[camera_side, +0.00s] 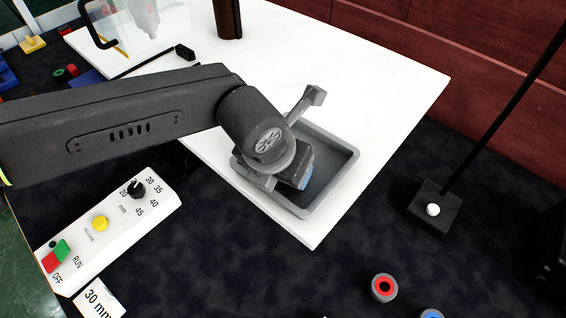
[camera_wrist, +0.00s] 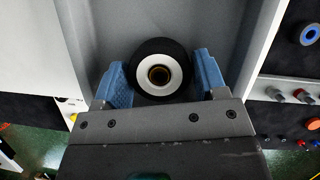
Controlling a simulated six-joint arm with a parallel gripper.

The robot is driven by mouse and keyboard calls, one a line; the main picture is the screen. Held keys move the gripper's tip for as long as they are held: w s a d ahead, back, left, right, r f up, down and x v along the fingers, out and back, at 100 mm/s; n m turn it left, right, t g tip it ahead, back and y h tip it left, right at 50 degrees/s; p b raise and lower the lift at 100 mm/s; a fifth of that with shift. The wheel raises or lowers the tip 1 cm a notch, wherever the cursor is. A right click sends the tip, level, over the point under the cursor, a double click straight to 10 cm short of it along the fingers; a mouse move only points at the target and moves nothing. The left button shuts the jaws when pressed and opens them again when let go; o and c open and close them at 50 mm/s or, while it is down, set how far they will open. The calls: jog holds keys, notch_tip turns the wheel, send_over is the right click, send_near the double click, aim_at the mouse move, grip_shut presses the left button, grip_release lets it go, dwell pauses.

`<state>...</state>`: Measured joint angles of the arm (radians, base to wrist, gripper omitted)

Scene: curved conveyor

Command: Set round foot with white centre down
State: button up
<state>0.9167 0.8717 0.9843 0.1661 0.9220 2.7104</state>
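The round foot with white centre (camera_wrist: 160,76) shows in the wrist view as a black disc with a white ring around a brass-coloured hole. It is between the two blue fingers of my gripper (camera_wrist: 160,62), with the ring facing the camera. The fingers are very close to its sides; I cannot tell whether both touch it. The grey tray (camera_wrist: 222,25) is behind it. In the side view my gripper (camera_side: 300,178) is low inside the grey tray (camera_side: 338,172), tilted, and it hides the foot. I cannot tell whether the foot rests on the tray floor.
The tray sits near the front corner of the white table (camera_side: 385,75). A red-centred foot (camera_side: 384,287) and a blue-centred foot (camera_side: 431,314) lie on the dark surface. A control box (camera_side: 115,232) is at left. A black stand (camera_side: 434,208) is at right.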

jog(key=o, duration=0.3)
jog(key=shift+o, duration=0.2)
jog(key=shift+r, duration=0.2)
jog(key=v, duration=1.2)
